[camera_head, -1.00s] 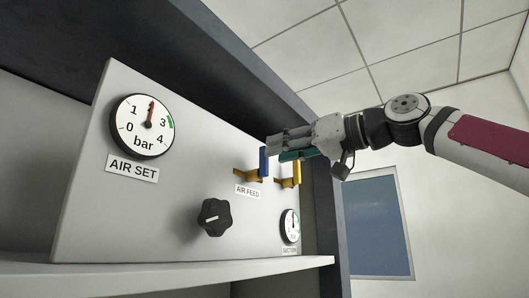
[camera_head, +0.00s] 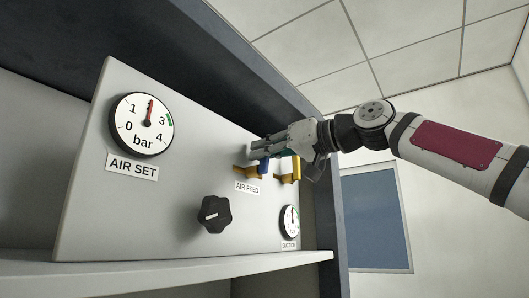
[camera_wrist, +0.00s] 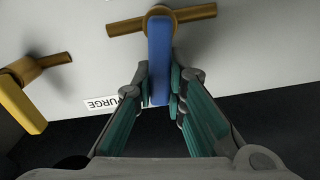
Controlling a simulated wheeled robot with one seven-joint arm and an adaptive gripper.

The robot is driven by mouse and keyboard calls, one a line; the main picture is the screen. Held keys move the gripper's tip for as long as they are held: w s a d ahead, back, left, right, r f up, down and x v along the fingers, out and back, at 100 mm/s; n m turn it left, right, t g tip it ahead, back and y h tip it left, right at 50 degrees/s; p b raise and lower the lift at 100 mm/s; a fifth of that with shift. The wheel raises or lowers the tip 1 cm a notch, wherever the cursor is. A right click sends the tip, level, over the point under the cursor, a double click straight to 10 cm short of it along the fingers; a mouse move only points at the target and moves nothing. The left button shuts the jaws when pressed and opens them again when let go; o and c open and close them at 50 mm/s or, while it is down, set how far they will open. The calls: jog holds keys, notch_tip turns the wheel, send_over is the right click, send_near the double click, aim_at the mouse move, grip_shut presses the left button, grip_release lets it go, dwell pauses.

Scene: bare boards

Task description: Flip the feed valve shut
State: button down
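The feed valve's blue lever (camera_head: 265,167) stands on a brass fitting above the AIR FEED label (camera_head: 247,187) in the head view. Its upper part is hidden by my gripper (camera_head: 257,152). In the wrist view the blue lever (camera_wrist: 160,60) sits square across the brass pipe (camera_wrist: 190,15). The fingertips of my gripper (camera_wrist: 160,92) flank its free end closely, one on each side. The pads seem to touch it, with no clear gap visible.
A yellow lever (camera_head: 296,167) is just right of the blue one, close to my gripper; it also shows in the wrist view (camera_wrist: 20,103). A black knob (camera_head: 214,215), the AIR SET gauge (camera_head: 142,124) and the SUCTION gauge (camera_head: 289,221) are on the panel. A shelf (camera_head: 180,271) runs below.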

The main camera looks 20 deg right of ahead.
jog(key=shift+a+f+n+b, duration=0.1)
jog(key=shift+a+n+b, duration=0.15)
jog(key=shift+n+b, duration=0.6)
jog(key=shift+s+a+n, duration=0.15)
jog(key=shift+s+n, duration=0.1)
jog(key=shift+n, duration=0.1)
jog(key=c, duration=1.6)
grip_release()
jog(key=v, duration=1.2)
